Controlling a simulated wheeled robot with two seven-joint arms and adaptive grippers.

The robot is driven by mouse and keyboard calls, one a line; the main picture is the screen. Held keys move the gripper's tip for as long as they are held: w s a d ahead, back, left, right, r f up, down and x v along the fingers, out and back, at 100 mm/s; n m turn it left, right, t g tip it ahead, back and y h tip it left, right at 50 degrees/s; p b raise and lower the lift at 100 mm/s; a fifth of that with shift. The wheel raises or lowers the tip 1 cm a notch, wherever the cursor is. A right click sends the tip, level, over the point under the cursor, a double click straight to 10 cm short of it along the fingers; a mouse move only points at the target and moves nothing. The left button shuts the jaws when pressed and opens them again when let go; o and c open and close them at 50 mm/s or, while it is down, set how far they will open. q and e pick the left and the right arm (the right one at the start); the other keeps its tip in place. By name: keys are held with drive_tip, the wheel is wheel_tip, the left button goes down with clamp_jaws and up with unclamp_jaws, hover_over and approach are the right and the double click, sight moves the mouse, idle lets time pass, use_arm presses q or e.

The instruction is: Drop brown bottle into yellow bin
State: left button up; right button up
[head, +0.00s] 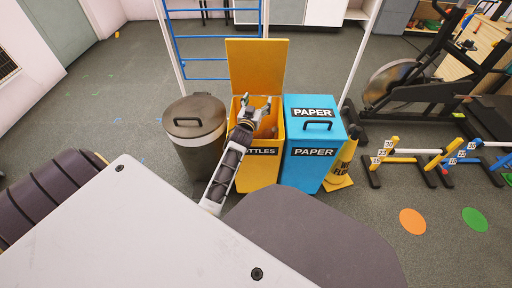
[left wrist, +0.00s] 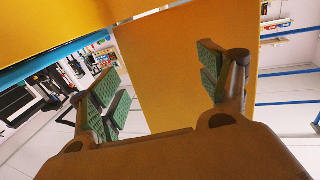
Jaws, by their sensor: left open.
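The yellow bin (head: 257,172), labelled "BOTTLES", stands in the middle of the head view with its lid (head: 257,62) raised. My left gripper (head: 257,103) is over the bin's open top. Its fingers are spread with nothing between them. In the left wrist view my left gripper (left wrist: 160,78) shows green pads apart, with the yellow lid (left wrist: 180,95) behind the gap. I cannot make out a brown bottle in either view. The arm and gripper hide much of the bin's inside. My right gripper is not in view.
A grey lidded bin (head: 195,135) stands left of the yellow bin, and a blue paper bin (head: 308,170) stands right of it. A yellow wet-floor cone (head: 343,165) is beside the blue bin. Low hurdles (head: 405,160) and an exercise bike (head: 420,80) are at the right.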

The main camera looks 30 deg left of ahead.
use_arm(q)
wheel_tip(320, 180, up, 9)
idle(0.5)
idle(0.9)
